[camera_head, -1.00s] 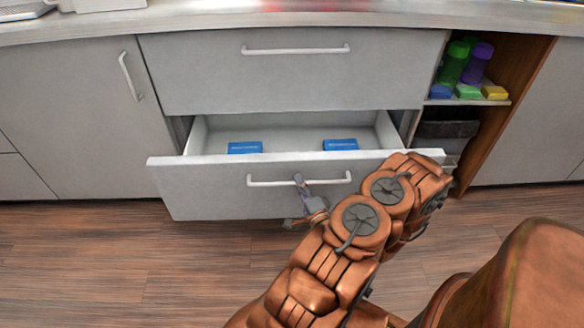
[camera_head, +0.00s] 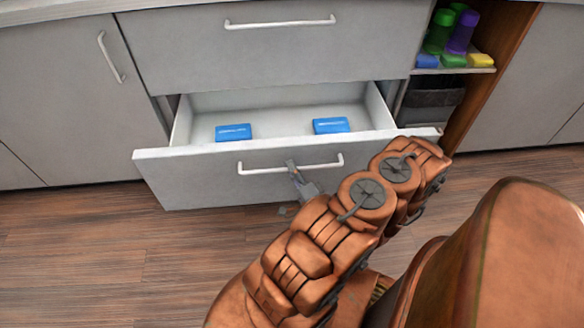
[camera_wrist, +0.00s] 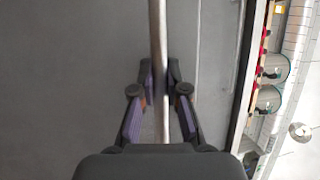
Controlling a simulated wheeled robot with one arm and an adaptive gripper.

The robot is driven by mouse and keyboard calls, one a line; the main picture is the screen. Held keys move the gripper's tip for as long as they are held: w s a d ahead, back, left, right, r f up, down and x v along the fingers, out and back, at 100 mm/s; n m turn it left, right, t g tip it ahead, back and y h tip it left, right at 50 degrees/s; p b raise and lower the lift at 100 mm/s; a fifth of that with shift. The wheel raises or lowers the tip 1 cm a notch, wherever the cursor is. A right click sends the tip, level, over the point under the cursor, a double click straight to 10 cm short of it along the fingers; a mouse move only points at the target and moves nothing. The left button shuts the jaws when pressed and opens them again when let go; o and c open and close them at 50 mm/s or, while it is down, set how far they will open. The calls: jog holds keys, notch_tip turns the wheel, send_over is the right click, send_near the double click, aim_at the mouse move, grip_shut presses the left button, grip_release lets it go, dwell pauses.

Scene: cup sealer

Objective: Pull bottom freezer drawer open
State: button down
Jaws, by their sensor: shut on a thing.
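The bottom drawer (camera_head: 215,184) stands pulled out below a closed upper drawer in the head view. Its white interior shows, with two blue boxes (camera_head: 234,132) (camera_head: 331,125) lying inside. A light bar handle (camera_head: 318,165) runs across its front. My gripper (camera_head: 291,166) is shut on this handle near its middle. In the wrist view the handle (camera_wrist: 157,40) runs upright between the fingers of my gripper (camera_wrist: 160,75), with the grey drawer front (camera_wrist: 70,70) behind it.
A closed upper drawer (camera_head: 270,60) is above, and a closed cabinet door (camera_head: 60,90) is to the left. An open shelf (camera_head: 455,69) at the right holds green and purple cups and small coloured boxes. The wooden floor (camera_head: 80,250) in front is clear.

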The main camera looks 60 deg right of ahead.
jog(key=c, duration=1.2)
grip_release()
